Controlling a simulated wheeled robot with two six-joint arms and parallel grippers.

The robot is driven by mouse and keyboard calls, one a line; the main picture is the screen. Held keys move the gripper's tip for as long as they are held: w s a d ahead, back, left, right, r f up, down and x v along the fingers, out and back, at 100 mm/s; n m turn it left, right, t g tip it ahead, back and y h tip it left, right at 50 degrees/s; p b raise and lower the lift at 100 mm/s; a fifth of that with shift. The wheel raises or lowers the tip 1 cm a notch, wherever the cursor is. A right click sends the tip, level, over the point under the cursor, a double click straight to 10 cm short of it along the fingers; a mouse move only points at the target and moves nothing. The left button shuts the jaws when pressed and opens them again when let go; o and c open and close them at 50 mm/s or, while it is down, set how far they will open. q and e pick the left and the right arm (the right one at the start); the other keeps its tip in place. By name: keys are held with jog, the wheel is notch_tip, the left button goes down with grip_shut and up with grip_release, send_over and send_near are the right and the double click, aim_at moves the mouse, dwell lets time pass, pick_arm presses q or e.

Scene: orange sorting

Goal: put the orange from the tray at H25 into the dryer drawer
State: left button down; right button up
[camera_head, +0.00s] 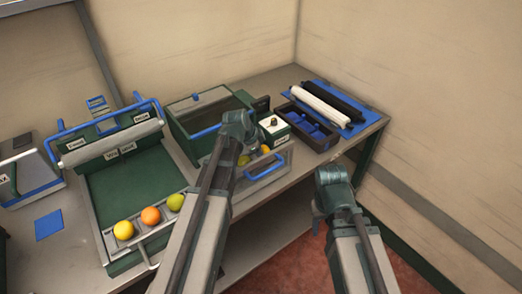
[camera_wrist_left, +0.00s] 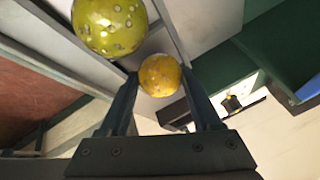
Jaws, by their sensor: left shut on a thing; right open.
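My left gripper (camera_head: 250,150) reaches down at the open dryer drawer (camera_head: 279,176), which has a clear front and blue handle. In the left wrist view it is shut on a spotted yellow-orange fruit (camera_wrist_left: 160,76), held between its fingertips (camera_wrist_left: 160,72). A larger-looking spotted green fruit (camera_wrist_left: 108,24) is close beside it. In the head view a green fruit (camera_head: 243,160) and an orange one (camera_head: 265,149) show by the drawer, partly hidden by my arm. Whether the held fruit touches the drawer floor is unclear. My right gripper (camera_head: 318,222) is open and empty, right of the table.
A green sorter (camera_head: 125,182) holds a yellow (camera_head: 124,230), an orange (camera_head: 151,215) and a green fruit (camera_head: 175,202) along its front.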

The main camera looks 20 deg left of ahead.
pick_arm(q)
jog(key=shift+s+a+f, duration=0.15)
jog(key=shift+s+f, duration=0.1)
jog(key=shift+f, duration=0.2)
pick_arm(e)
jog(key=shift+f, duration=0.3)
pick_arm(q)
jog(key=shift+c, duration=1.8)
grip_release()
jog(key=shift+w+f, duration=0.15)
jog(key=o, duration=0.4)
jog(key=shift+c, duration=0.2)
jog(key=shift+a+r+p, duration=0.15)
jog(key=shift+r+p, duration=0.55)
jog(key=shift+p, duration=0.2)
jog(key=p+v, duration=1.1)
jog(key=v, duration=0.2)
pick_arm(e)
notch_tip(320, 180, up, 12)
jog(key=shift+w+r, duration=0.25)
jog(key=shift+w, duration=0.1)
